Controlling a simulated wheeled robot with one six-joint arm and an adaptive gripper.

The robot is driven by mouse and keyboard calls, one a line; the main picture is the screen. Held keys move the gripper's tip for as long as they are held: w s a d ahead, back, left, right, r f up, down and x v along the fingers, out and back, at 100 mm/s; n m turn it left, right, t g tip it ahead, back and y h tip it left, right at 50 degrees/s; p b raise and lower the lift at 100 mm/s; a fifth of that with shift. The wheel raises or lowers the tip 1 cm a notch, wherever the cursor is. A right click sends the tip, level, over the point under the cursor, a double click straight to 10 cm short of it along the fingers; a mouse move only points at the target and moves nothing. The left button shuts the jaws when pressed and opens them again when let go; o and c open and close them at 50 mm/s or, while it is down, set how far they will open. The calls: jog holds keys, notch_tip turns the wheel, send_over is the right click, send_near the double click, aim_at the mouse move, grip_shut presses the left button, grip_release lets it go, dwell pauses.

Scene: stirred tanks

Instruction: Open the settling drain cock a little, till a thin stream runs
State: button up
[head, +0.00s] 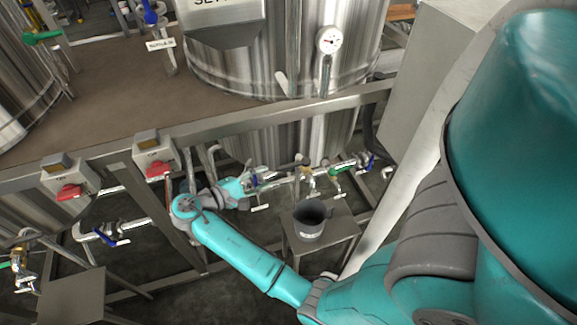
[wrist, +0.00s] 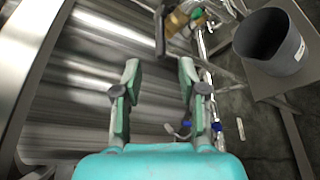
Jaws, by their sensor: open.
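The settling tank (head: 300,40), a steel vessel with a cut-off label, stands at the back centre. Below it runs a pipe with a brass cock (head: 307,174) above a grey bucket (head: 310,222). In the wrist view the brass cock (wrist: 178,22) is at the top, with a dark bar-like part beside it, and the bucket (wrist: 272,42) is at upper right. I see no stream. My gripper (head: 250,180) is left of the cock, near the pipe. In the wrist view my gripper (wrist: 159,72) is open and empty, its fingers apart, short of the cock.
A green handle (head: 342,168) and a blue handle (head: 369,160) sit right of the cock. The bucket stands on a steel stand (head: 342,228). A frame rail (head: 230,122) crosses above my gripper. Red switches (head: 159,168) are at left.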

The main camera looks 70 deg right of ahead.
aim_at(283, 169)
jog(key=x, duration=1)
jog(key=shift+s+d+f, duration=0.15)
jog(key=shift+d, duration=0.1)
grip_shut()
